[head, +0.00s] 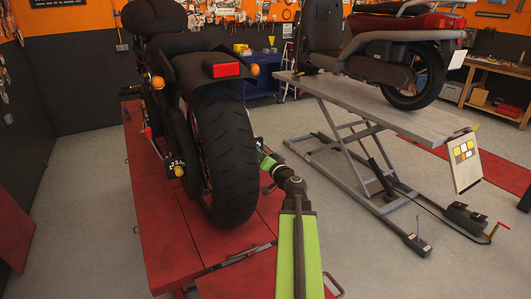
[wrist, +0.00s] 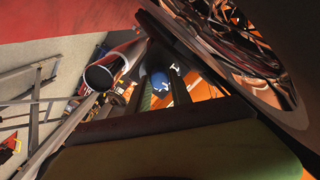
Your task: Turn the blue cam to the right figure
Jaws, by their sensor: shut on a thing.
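The blue cam (wrist: 160,83) shows in the wrist view between the dark fingers of my gripper (wrist: 163,72), beside the motorcycle's rear wheel. My gripper is shut on it. Small white marks show next to the cam, but I cannot read a figure. In the head view my gripper (head: 261,150) reaches in at the right side of the rear tyre (head: 226,150); the cam itself is not clear there. On the wheel's left side, a black plate with white figures (head: 177,161) sits above a yellow knob (head: 179,171).
The motorcycle stands on a red lift (head: 160,225). The exhaust pipe (wrist: 115,66) runs close to the left of my fingers, and the wheel rim (wrist: 265,50) is close on the right. A grey lift (head: 385,110) with another motorcycle stands to the right, with grey floor between.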

